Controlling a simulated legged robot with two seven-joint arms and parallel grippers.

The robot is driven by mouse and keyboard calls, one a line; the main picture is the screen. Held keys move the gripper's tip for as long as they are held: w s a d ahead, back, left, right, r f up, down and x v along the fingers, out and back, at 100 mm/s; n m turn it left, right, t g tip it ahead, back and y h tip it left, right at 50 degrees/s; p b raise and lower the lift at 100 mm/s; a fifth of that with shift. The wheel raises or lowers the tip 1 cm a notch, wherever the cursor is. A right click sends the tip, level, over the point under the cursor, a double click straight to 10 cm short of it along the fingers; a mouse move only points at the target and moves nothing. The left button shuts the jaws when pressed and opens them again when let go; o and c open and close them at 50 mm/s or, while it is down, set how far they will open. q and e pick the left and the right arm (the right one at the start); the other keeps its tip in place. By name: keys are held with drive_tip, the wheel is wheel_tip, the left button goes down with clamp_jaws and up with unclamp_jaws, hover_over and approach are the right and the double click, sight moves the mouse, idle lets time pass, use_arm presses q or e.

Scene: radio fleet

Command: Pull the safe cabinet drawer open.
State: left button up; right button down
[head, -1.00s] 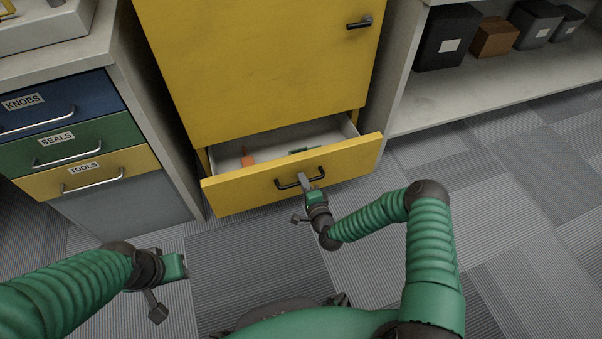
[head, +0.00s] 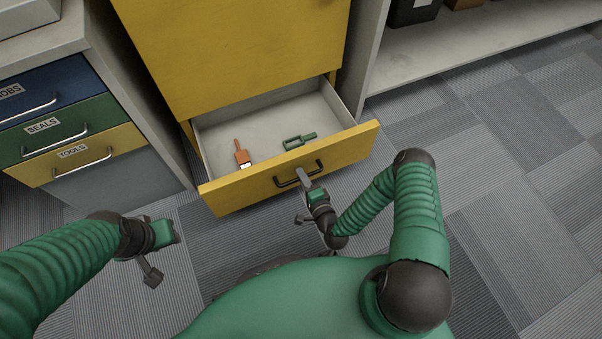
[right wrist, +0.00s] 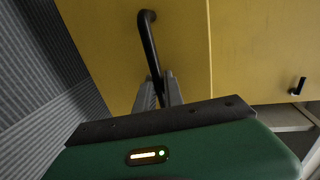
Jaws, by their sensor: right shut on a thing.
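The yellow safe cabinet (head: 235,50) stands at the back, and its bottom drawer (head: 340,152) is pulled well out. The drawer's black handle (head: 283,182) is on its yellow front. My right gripper (head: 303,176) is shut on this handle. In the right wrist view the fingers (right wrist: 158,88) close around the black handle bar (right wrist: 149,45). Inside the drawer lie an orange tool-like item (head: 241,154) and a green one (head: 299,141).
A grey bench unit with blue, green (head: 45,140) and yellow drawers stands at the left, close to the safe cabinet. A pale shelf (head: 460,50) with dark bins (head: 410,10) is at the upper right. The carpet floor at the right is free.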

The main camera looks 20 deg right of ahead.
drive_tip(key=shift+s+f, duration=0.1)
drive_tip(key=shift+f, duration=0.1)
drive_tip(key=c, duration=1.5)
unclamp_jaws()
drive_tip(key=shift+o, duration=0.2)
drive_tip(key=shift+r, duration=0.1)
drive_tip(key=p+v, duration=0.6)
drive_tip(key=v, duration=1)
drive_tip(key=shift+s, duration=0.35)
